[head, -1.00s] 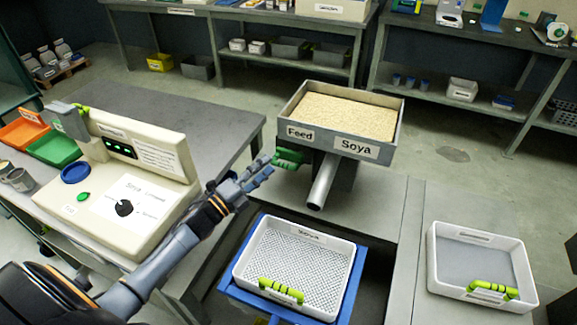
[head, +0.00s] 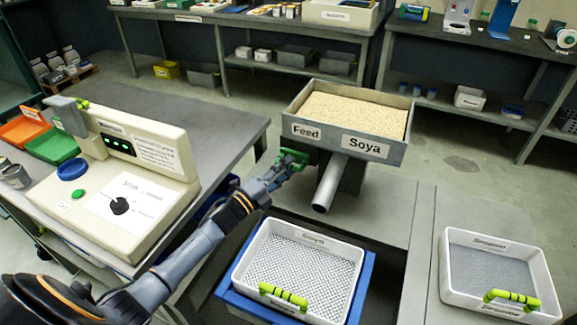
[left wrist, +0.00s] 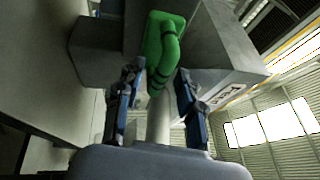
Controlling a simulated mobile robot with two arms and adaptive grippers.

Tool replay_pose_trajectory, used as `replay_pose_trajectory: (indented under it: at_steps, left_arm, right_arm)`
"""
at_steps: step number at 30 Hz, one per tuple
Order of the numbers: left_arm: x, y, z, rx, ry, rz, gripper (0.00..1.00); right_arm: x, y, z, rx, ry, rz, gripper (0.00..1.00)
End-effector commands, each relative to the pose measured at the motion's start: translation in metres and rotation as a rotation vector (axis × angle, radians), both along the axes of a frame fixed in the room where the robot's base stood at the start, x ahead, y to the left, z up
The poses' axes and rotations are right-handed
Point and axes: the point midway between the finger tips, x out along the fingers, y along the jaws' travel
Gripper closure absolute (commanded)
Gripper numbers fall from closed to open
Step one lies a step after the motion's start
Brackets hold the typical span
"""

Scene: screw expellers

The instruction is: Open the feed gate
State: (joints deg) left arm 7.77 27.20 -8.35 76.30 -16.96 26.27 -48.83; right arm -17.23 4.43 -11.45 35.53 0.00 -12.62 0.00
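The feed hopper (head: 345,145) is a grey box full of pale soya, with "Feed" and "Soya" labels and a grey spout (head: 330,183) sloping down in front. The feed gate's green handle (head: 293,158) sticks out on the hopper's left side, below its rim. My left gripper (head: 284,172) is at this handle. In the left wrist view the green handle (left wrist: 160,45) has dark bands, and its lower end reaches between the open fingers of my left gripper (left wrist: 158,95). A gap shows on both sides, wider on the right. My right gripper is not in view.
A white perforated tray (head: 298,268) with a green-yellow handle sits on a blue frame below the spout. Another white tray (head: 497,270) stands at right. A cream control box (head: 115,190) with a dial is on the left table. Shelves (head: 260,50) line the back.

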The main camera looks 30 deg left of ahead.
Motion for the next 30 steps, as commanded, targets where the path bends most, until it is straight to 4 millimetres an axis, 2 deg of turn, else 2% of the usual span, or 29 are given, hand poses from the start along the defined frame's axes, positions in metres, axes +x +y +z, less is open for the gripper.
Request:
replay_pose_trajectory:
  at_steps: [4, 12, 14, 18, 30]
  left_arm:
    - [0.0101, -0.0035, 0.0023, 0.0, 0.0, 0.0, 0.63]
    - [0.0112, -0.0042, 0.0017, 0.0, 0.001, 0.0, 0.63]
    - [0.0111, -0.0041, 0.0018, 0.0, 0.001, 0.0, 0.73]
    - [0.0111, -0.004, 0.0018, 0.0, 0.001, 0.0, 1.0]
    - [0.005, -0.0047, 0.002, 0.0, 0.002, 0.0, 1.0]
  right_arm:
    - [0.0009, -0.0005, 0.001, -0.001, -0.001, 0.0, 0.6]
    - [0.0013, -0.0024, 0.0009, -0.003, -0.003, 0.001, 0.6]
    - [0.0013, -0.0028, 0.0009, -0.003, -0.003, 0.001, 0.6]
    - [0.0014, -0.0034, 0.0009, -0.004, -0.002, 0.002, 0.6]
    - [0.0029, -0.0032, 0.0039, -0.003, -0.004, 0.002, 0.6]
